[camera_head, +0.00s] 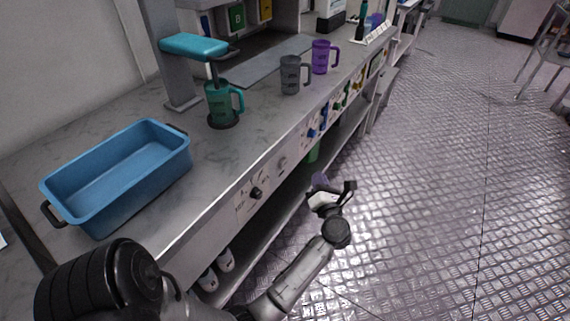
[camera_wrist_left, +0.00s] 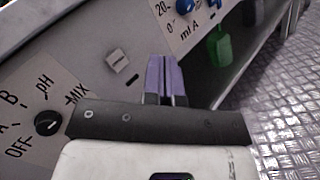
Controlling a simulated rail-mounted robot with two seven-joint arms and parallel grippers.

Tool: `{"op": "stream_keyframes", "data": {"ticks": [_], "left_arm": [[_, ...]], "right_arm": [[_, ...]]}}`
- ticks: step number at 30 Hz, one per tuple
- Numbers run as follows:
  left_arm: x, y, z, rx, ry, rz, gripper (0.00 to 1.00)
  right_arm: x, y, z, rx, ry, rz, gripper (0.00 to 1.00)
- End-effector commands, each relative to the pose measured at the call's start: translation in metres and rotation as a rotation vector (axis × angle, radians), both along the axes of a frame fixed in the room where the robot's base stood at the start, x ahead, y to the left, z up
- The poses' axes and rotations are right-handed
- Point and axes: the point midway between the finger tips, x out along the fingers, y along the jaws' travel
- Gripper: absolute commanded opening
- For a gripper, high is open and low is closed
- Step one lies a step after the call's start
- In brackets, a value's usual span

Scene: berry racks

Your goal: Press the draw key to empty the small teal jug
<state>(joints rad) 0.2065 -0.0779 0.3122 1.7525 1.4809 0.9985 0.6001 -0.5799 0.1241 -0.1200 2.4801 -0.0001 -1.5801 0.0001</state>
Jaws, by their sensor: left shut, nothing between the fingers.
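The small teal jug (camera_head: 222,104) stands upright on a dark round base on the bench, below the teal head of a stand (camera_head: 195,46). Its inside is not clearly visible. My left gripper (camera_head: 320,180) is in front of the bench's front panel, to the right of and below the jug. In the left wrist view its purple fingers (camera_wrist_left: 165,80) are shut together and empty. A small pale square key with a dash (camera_wrist_left: 117,62) is on the panel, left of the fingertips and apart from them. I cannot tell whether it is the draw key.
A black pH/MIX dial (camera_wrist_left: 47,123) and a blue mark-scaled dial (camera_wrist_left: 187,5) flank the key. A grey jug (camera_head: 289,76) and a purple jug (camera_head: 319,58) stand farther along the bench. A blue tub (camera_head: 118,181) is at the left. The metal floor (camera_head: 460,190) is clear.

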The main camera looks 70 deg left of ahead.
Motion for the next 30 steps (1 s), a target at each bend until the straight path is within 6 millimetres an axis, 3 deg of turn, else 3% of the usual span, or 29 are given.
{"op": "stream_keyframes", "data": {"ticks": [16, 30], "left_arm": [[-0.034, 0.053, 0.002, 0.001, 0.001, 0.001, 0.00], [-0.043, 0.067, 0.000, 0.000, 0.000, 0.000, 0.00]], "right_arm": [[0.000, 0.001, 0.012, 0.002, 0.000, -0.001, 0.43], [0.000, 0.002, 0.016, 0.008, 0.000, -0.005, 0.43]]}}
